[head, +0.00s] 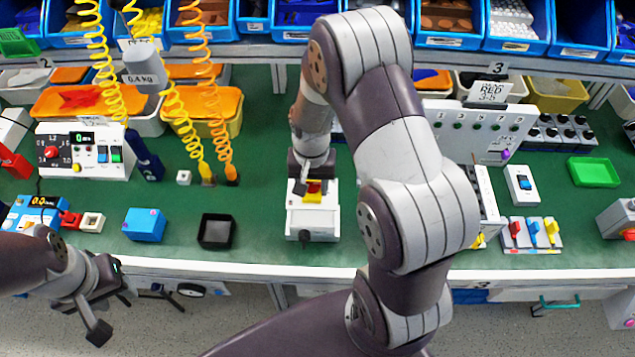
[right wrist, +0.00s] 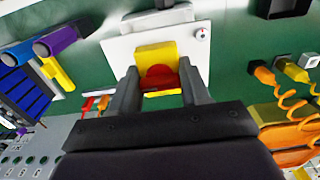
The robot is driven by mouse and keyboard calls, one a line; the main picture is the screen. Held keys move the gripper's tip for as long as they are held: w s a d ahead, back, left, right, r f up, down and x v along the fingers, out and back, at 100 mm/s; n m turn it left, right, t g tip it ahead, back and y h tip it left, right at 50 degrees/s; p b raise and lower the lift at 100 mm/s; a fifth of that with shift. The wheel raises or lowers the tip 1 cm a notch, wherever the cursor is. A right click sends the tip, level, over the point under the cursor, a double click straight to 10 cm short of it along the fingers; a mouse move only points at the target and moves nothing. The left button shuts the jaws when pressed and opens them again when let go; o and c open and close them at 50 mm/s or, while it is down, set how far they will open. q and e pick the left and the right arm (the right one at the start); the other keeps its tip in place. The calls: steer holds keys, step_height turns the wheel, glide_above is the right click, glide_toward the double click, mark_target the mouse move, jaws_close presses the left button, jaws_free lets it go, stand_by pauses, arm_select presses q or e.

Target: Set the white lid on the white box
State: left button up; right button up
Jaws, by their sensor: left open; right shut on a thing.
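A white box (head: 312,221) stands near the middle of the table's front edge. Its top is a white panel or lid, which also shows in the right wrist view (right wrist: 120,50), bearing a yellow plate (right wrist: 156,55) with a red rotary handle (right wrist: 160,77). I cannot tell whether this top sits flush on the box or slightly above it. My right gripper (head: 314,184) reaches down from above and is shut on the red handle; its two fingers also show in the right wrist view (right wrist: 160,92). My left gripper (head: 97,300) is open and empty, off the table's front edge at lower left.
A black tray (head: 216,231) and a blue box (head: 144,225) lie left of the white box. Orange coiled cords (head: 222,120) hang behind. Switch units (head: 532,233) and a green tray (head: 594,172) stand to the right. My right arm hides the table just right of the white box.

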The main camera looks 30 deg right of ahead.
steer(key=shift+w, duration=0.1)
steer(key=shift+s+r+p, duration=0.2)
steer(key=shift+s+p, duration=0.05)
steer(key=shift+p, duration=0.05)
step_height(320, 180, down, 6)
steer(key=b, duration=0.4)
steer(key=shift+f, duration=0.1)
stand_by(0.6)
steer(key=shift+f, duration=0.1)
